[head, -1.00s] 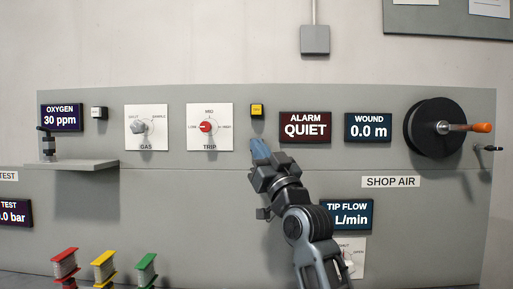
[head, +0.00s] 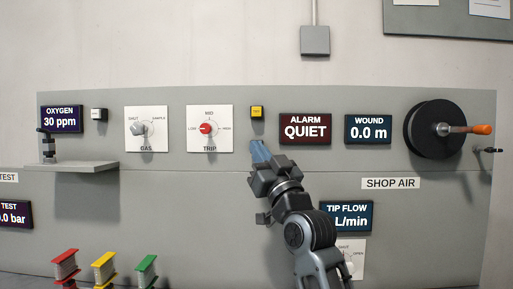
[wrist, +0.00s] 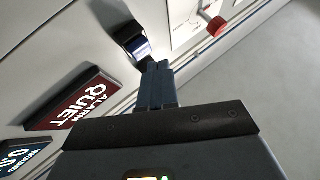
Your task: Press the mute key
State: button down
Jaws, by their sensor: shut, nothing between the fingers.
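A small yellow key (head: 257,112) in a dark housing sits on the grey panel, between the trip dial and the alarm display; its lettering is too small to read. A small white key (head: 99,114) sits further left, beside the oxygen display, also unreadable. I cannot tell by lettering which one is the mute key. My gripper (head: 258,146) is shut and empty, appearing just below the yellow key in the head view. In the wrist view the shut fingertips (wrist: 154,68) are close to a dark-housed key (wrist: 134,42); whether they touch is unclear.
The alarm display (head: 305,128) reads QUIET, right of the yellow key. The trip dial (head: 208,128) with a red knob and the gas dial (head: 146,129) are to the left. A reel (head: 421,128) with an orange handle is far right. A small shelf (head: 72,165) juts out at left.

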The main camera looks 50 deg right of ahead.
jog(key=shift+a, duration=0.1)
jog(key=s+a+p, duration=0.1)
jog(key=a, duration=0.1)
jog(key=s+a+p, duration=0.1)
jog(key=s, duration=0.1)
jog(key=shift+a, duration=0.4)
dwell(0.8)
jog(key=s+a+f+g+y, duration=0.1)
jog(key=s+a+f, duration=0.3)
jog(key=f, duration=0.4)
jog(key=s+a+f+n+g+y, duration=0.1)
jog(key=s+a+f+g+y, duration=0.2)
jog(key=f, duration=0.6)
jog(key=s+a+f, duration=0.4)
jog(key=a+f, duration=0.2)
jog(key=f, duration=0.2)
jog(key=s+a+f+n+g+y, duration=0.1)
jog(key=s+a+f, duration=0.2)
jog(key=s, duration=0.5)
jog(key=s+a+f+n+g+y, duration=0.1)
jog(key=s+a+f+g+y, duration=0.1)
jog(key=s, duration=0.6)
jog(key=s+a+f+n+g+y, duration=0.1)
jog(key=s+a+f+y, duration=0.1)
jog(key=s, duration=0.6)
notch_tip(320, 180, down, 2)
jog(key=shift+s+a+f+g, duration=0.25)
jog(key=shift+a+g, duration=0.15)
jog(key=shift+a, duration=0.4)
